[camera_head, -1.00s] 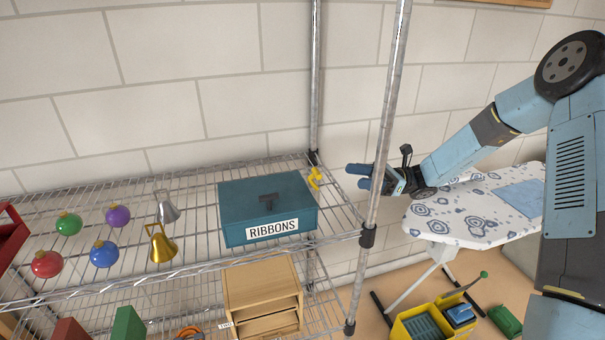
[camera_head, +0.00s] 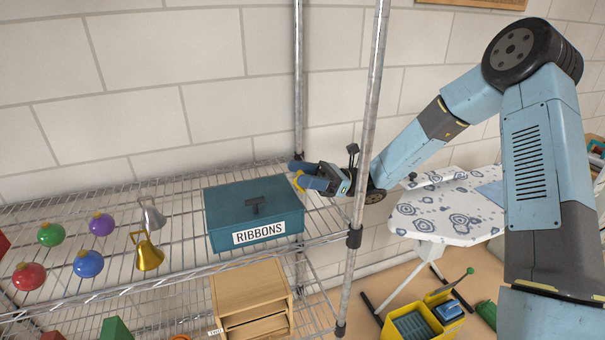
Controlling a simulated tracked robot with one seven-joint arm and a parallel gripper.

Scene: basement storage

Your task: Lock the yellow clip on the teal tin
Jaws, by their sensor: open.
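The teal tin (camera_head: 229,216) sits on the wire shelf, with a dark handle on its lid and a white RIBBONS label on its front. The yellow clip (camera_head: 298,181) is on the tin's right side, partly hidden by my fingers. My gripper (camera_head: 304,177) reaches in from the right, past the front shelf post. Its blue fingers are open and point left at the clip. I cannot tell whether they touch it or whether the clip is fastened.
The front post (camera_head: 366,120) stands close to my gripper, and the rear post (camera_head: 298,80) is just behind it. Gold (camera_head: 147,252) and silver bells and several coloured baubles stand left of the tin. A wooden drawer box (camera_head: 249,290) is below. An ironing board (camera_head: 447,212) is at right.

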